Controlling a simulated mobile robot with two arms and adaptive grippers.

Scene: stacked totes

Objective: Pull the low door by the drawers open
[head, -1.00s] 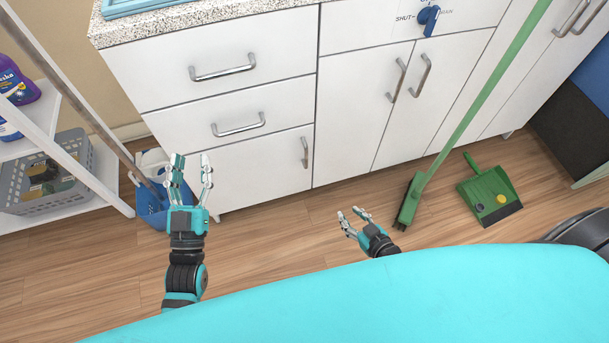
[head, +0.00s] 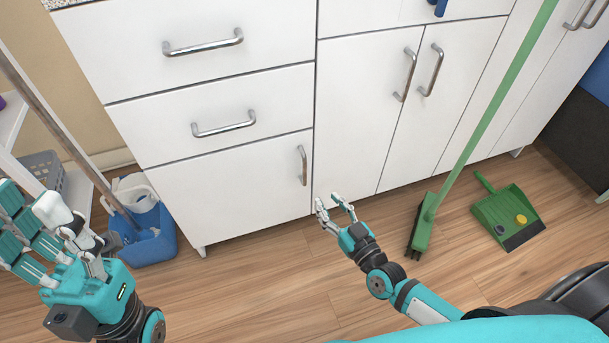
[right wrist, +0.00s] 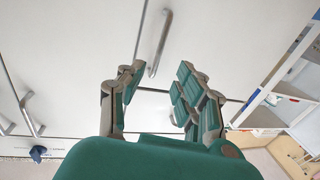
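The low door (head: 220,190) is a white panel under two drawers, with an upright metal handle (head: 303,165) near its right edge. It looks shut. My right gripper (head: 329,202) is open and empty, below and slightly right of that handle, apart from it. In the right wrist view, which looks upside down, the handle (right wrist: 160,43) lies beyond the gap between the spread fingers (right wrist: 160,90), on the low door (right wrist: 225,45). My left gripper (head: 68,235) is open and empty at the lower left, away from the door.
A blue bucket (head: 155,245) stands left of the cabinet, near my left gripper. A green broom (head: 424,225) leans right of my right gripper, with a green dustpan (head: 505,215) beyond. The wooden floor (head: 260,270) before the low door is clear.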

